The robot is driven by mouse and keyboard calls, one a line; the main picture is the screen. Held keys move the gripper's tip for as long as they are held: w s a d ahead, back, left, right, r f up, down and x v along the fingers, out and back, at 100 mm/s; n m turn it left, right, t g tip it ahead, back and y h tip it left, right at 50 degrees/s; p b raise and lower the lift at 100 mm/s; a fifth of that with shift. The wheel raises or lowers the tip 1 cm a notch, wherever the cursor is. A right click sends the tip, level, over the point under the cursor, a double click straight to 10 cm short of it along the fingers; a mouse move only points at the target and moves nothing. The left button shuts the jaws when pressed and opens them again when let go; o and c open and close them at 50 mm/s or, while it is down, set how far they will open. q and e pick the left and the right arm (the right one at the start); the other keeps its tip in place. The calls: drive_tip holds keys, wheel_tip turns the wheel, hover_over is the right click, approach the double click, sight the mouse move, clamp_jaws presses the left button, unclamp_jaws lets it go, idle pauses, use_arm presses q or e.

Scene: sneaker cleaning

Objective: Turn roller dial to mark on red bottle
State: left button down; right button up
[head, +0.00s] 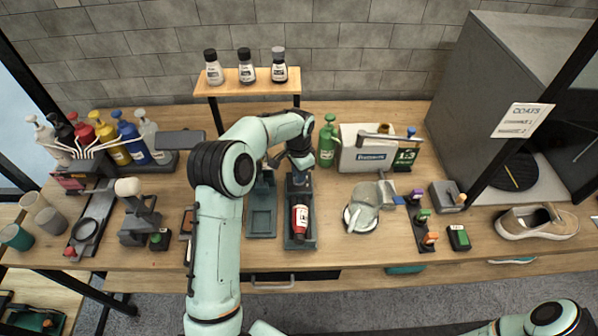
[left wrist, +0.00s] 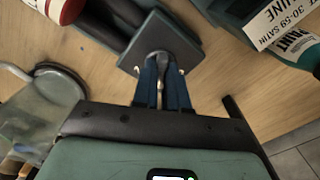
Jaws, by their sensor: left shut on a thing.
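The red bottle (head: 300,222) lies in a dark roller cradle (head: 289,243) at the middle of the bench, its label partly showing. The bottle's red end (left wrist: 66,8) also shows at the top left of the left wrist view. My left gripper (head: 299,181) is at the back end of the cradle. In the left wrist view its blue fingers (left wrist: 163,66) are shut on a small dark knob in front of a square plate (left wrist: 183,42), seemingly the roller dial. The fingers hide most of the knob, and I cannot make out the mark. My right gripper is out of view.
An empty dark tray (head: 262,222) sits left of the cradle. A glass jug (head: 362,212) stands to the right. A small shelf (head: 246,88) holds three bottles.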

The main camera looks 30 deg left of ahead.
use_arm(q)
drive_tip(key=m, duration=0.5)
drive_tip(key=shift+m, duration=0.4)
drive_tip(key=m, duration=0.5)
drive_tip(key=shift+m, duration=0.3)
drive_tip(key=c, duration=1.2)
unclamp_jaws()
drive_tip(key=shift+o, duration=0.2)
wheel_tip(320, 180, up, 13)
drive_tip(key=shift+r, duration=0.2)
drive_tip(key=shift+f, duration=0.1)
